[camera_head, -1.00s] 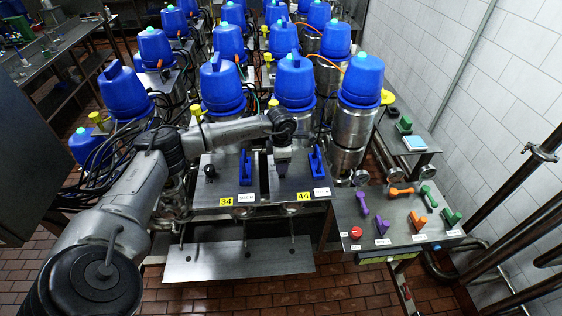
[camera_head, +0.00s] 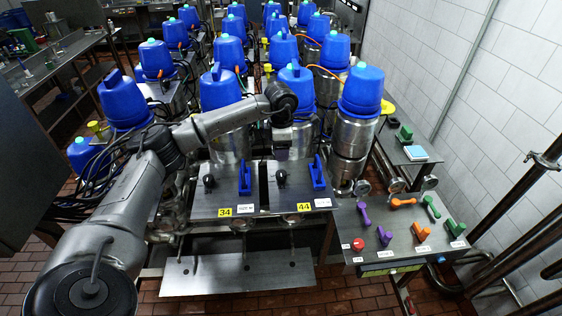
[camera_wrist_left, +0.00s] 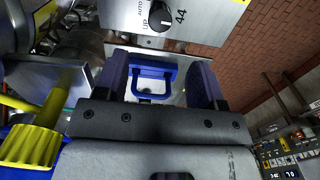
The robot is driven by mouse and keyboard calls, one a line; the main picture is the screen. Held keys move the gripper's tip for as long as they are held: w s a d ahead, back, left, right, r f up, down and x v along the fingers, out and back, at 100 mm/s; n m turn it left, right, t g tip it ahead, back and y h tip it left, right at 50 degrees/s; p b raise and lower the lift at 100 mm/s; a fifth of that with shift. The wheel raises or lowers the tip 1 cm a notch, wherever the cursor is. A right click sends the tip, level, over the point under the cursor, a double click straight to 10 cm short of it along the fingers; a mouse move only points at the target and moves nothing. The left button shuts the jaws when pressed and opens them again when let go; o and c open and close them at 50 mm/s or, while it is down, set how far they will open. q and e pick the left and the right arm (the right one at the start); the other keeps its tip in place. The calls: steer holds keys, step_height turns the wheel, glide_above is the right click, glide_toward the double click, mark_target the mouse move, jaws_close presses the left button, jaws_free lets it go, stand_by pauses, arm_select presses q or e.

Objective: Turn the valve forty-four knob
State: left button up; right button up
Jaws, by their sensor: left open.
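The valve forty-four knob (camera_head: 281,177) is small and black, on the steel panel with the yellow 44 label (camera_head: 304,208). In the left wrist view the knob (camera_wrist_left: 160,17) sits at the top edge beside the printed 44, beyond the fingers. My left gripper (camera_head: 282,154) is above and behind the knob, apart from it. Its two dark fingers (camera_wrist_left: 158,78) are open. A blue handle (camera_wrist_left: 152,72) shows between them in the wrist view; whether they touch it cannot be told. The same panel carries a blue lever (camera_head: 317,173) right of the knob. My right gripper is out of view.
A matching panel with the yellow 34 label (camera_head: 225,212) and its own black knob (camera_head: 209,181) adjoins on the left. Blue-capped valve units (camera_head: 298,85) stand behind the panels. A console (camera_head: 385,225) with coloured levers and a red button (camera_head: 357,243) is on the right.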

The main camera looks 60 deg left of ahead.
arm_select(q)
steer(key=shift+r, duration=1.7)
